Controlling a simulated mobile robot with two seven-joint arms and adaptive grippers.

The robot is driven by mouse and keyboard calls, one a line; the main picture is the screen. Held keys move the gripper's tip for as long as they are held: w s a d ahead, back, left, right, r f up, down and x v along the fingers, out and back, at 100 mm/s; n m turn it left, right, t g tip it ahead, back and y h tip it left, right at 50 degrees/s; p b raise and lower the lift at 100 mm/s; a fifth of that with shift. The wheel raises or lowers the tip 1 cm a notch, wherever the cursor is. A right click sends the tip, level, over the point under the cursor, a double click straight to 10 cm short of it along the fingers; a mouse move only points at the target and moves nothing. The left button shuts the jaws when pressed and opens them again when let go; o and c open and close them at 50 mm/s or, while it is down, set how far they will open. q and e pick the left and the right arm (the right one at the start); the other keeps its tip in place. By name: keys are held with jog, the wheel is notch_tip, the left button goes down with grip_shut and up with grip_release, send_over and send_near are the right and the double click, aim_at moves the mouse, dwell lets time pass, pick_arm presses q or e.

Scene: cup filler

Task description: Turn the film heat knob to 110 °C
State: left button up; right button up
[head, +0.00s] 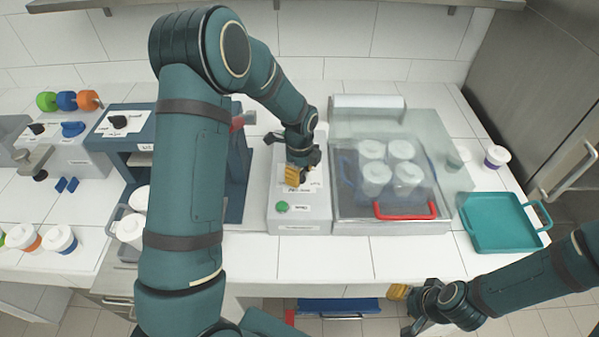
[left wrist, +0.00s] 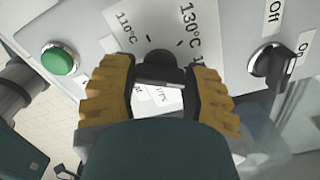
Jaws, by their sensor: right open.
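The film heat knob (left wrist: 160,68) is black and sits on a grey panel with a white scale plate (left wrist: 185,35). On that plate, 110 °C reads to the left of the knob and 130 °C to the upper right. The yellow fingers of my left gripper (left wrist: 160,92) stand on either side of the knob; whether they press on it I cannot tell. In the head view my left gripper (head: 296,176) is over the sealing machine's front panel (head: 316,200) and hides the knob. My right gripper (head: 405,308) is open and empty, in front of the counter.
A green button (left wrist: 60,60) is left of the knob and an Off/On switch (left wrist: 270,64) right of it. Beside the panel stands a clear hood (head: 350,125) over several cups, with a red handle (head: 405,216). A teal tray (head: 500,222) lies to the right.

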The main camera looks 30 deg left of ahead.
pick_arm(q)
jog(key=shift+n, duration=0.4)
jog(key=n+b, duration=0.1)
jog(key=n, duration=0.3)
jog(key=shift+n+b, duration=0.3)
jog(key=n+b, duration=0.1)
jog(key=n, duration=1.1)
jog(key=shift+n, duration=0.4)
jog(key=n, duration=0.5)
jog(key=shift+n, duration=0.3)
jog(key=o, duration=1.2)
